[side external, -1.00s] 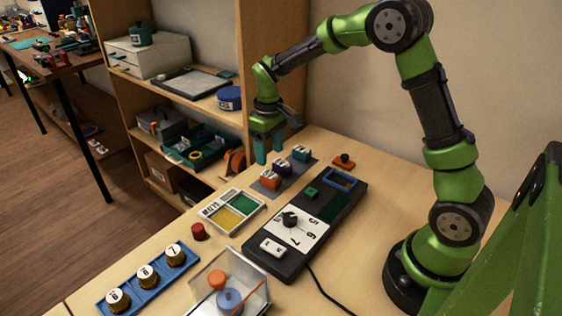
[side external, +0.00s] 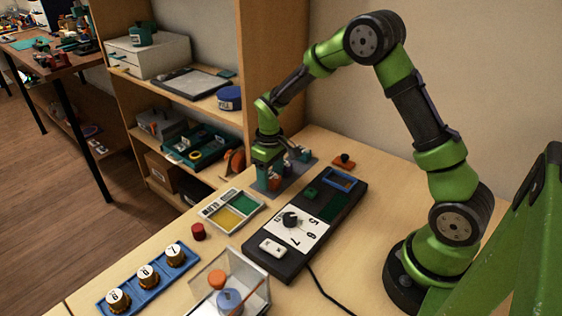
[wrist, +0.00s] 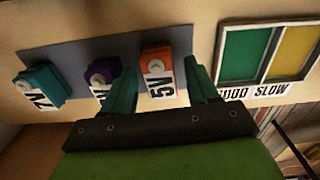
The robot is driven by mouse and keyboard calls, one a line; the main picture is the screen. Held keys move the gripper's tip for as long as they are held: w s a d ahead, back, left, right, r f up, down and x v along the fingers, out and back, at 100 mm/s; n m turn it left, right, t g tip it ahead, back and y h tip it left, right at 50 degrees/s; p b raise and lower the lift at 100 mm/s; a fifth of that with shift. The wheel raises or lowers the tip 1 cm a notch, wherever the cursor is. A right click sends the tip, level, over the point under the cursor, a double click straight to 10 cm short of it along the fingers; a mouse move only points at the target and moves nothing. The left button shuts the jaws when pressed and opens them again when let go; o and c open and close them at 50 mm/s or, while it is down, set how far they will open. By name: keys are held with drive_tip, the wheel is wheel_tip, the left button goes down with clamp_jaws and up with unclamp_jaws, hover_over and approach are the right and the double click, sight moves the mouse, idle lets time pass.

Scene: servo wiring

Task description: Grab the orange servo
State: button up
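A purple servo (wrist: 103,72) is just left of the left finger, and a teal servo (wrist: 40,82) is farther left. In the side external view my gripper (side external: 265,180) is down at the near end of the grey mat (side external: 262,190) and largely hides the orange servo.
A two-colour tray (side external: 231,212) of green and yellow lies beside the mat. A black panel (side external: 278,268) with a dial (side external: 291,219) lies on the other side. A small orange part (side external: 343,161) lies behind. A red cylinder (side external: 198,232) stands nearer the camera.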

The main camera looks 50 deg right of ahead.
drive_tip(key=c, duration=1)
drive_tip(key=shift+r, duration=0.1)
